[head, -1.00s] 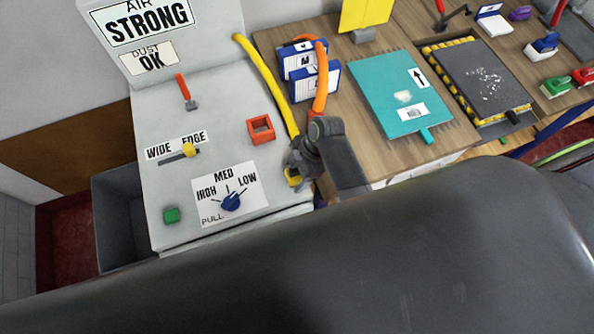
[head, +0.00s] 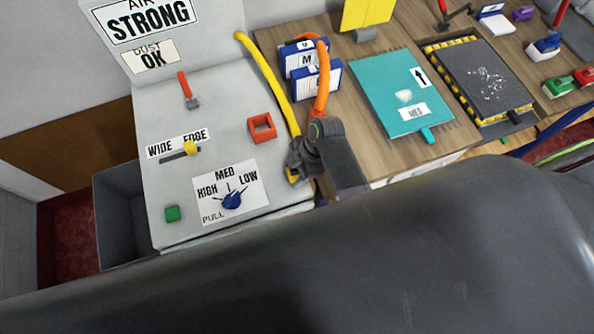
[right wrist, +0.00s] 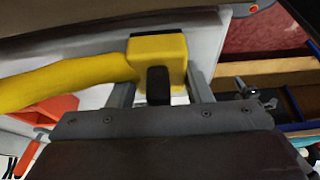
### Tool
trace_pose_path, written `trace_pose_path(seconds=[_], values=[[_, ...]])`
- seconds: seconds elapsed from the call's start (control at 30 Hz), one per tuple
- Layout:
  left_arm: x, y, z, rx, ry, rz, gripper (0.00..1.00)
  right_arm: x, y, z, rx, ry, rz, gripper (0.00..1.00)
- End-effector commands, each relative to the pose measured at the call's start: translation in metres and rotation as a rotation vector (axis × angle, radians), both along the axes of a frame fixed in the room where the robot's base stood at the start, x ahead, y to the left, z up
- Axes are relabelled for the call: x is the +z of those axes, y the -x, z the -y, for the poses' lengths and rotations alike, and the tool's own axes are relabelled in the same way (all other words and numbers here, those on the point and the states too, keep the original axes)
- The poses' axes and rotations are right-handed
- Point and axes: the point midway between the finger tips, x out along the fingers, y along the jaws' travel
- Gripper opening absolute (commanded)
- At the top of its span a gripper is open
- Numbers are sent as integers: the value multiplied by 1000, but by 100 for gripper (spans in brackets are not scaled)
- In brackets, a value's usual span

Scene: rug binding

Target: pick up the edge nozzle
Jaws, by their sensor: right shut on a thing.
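The yellow edge nozzle (head: 292,175) is at the right edge of the grey control panel in the head view, with a yellow hose (head: 268,78) running up and left from it. My right gripper (head: 296,168) is shut on the nozzle; the wrist and fingers hide much of it. In the right wrist view the nozzle's yellow block (right wrist: 157,52) sits between my two grey fingers, with the hose (right wrist: 65,82) leaving to the left. From these views I cannot tell whether the nozzle is clear of the panel. My left gripper is not in view.
The grey panel (head: 215,128) carries a red square holder (head: 262,127), a blue knob (head: 232,201), a WIDE/EDGE slider (head: 190,148) and a green button (head: 172,213). An orange hose (head: 323,80) rises beside my wrist. A teal board (head: 385,75) lies on the wooden bench.

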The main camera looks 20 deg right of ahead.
Motion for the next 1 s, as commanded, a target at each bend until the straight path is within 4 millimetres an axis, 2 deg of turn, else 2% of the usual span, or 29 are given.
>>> trace_pose_path(seconds=[0.17, 0.33, 0.8, 1.0], values=[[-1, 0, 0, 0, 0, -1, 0, 4, 0, 0, 1, 0, 1, 17], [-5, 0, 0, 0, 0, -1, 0, 17, -1, 0, 0, -1, 4, 17], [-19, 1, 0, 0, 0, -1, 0, 88, -1, 0, 0, -1, 4, 17], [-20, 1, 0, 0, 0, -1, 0, 100, 0, 0, 0, -1, 1, 17]])
